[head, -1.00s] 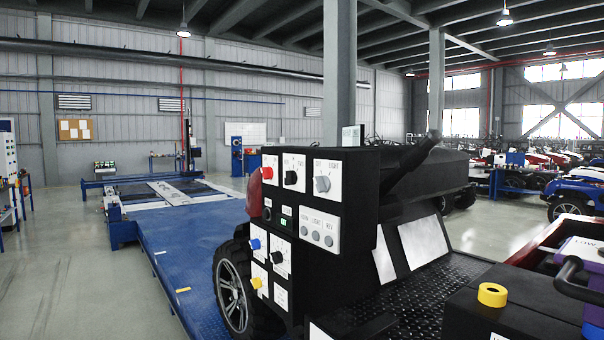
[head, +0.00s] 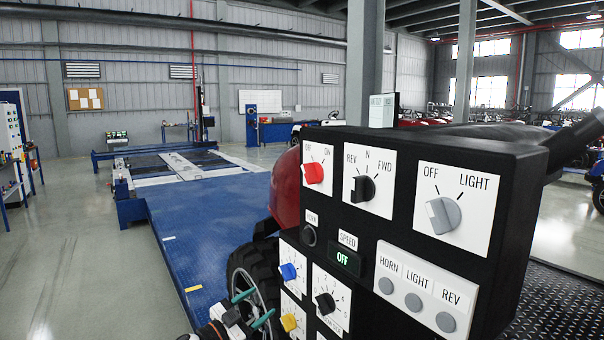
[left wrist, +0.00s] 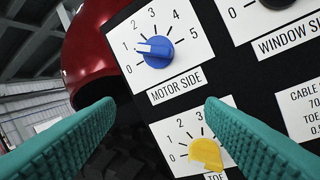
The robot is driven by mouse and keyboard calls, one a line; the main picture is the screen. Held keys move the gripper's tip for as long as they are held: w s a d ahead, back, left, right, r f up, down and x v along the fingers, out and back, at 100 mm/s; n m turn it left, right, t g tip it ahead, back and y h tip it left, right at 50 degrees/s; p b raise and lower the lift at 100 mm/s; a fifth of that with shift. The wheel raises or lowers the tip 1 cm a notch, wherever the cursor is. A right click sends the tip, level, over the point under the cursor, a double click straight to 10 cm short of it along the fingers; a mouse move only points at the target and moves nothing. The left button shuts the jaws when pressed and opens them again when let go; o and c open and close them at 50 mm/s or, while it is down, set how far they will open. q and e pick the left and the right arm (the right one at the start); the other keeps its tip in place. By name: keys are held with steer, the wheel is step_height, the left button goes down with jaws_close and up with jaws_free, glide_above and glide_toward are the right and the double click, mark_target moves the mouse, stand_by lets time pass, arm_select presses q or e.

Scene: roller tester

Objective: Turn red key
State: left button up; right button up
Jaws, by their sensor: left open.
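The red key (head: 314,173) is a red knob on a white plate marked OFF and ON, at the upper left of the black control panel (head: 400,240) in the head view. My left gripper (head: 252,308) shows at the bottom of the head view, below and left of the red key, beside the panel's lower left. Its teal fingers are open and empty. In the left wrist view the open fingers (left wrist: 160,115) face a blue knob (left wrist: 155,51) marked MOTOR SIDE and a yellow knob (left wrist: 206,154). The red key is not in the left wrist view. My right gripper is not in view.
The panel also carries a black REV/N/FWD knob (head: 361,188), a grey light knob (head: 443,215), a lit OFF speed display (head: 344,259) and grey buttons (head: 413,301). A red body part (head: 286,187) and a wheel (head: 250,272) stand behind the panel's left edge. Blue platform (head: 205,240) lies left.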

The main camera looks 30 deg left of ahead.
arm_select(q)
step_height(320, 180, up, 20)
steer(key=s+d+m+h, duration=0.1)
steer(key=m+h, duration=0.5)
steer(key=m, duration=0.1)
steer(key=m+g+h+p, duration=0.2)
steer(key=m+g+h, duration=0.2)
steer(key=m, duration=0.1)
glide_toward(305, 175)
steer(key=p+x, duration=0.4)
steer(key=x, duration=0.4)
steer(key=shift+w+d+r, duration=0.1)
steer(key=shift+w+r, duration=0.05)
steer(key=shift+r, duration=0.1)
steer(key=shift+w+d, duration=0.3)
steer(key=shift+w, duration=0.1)
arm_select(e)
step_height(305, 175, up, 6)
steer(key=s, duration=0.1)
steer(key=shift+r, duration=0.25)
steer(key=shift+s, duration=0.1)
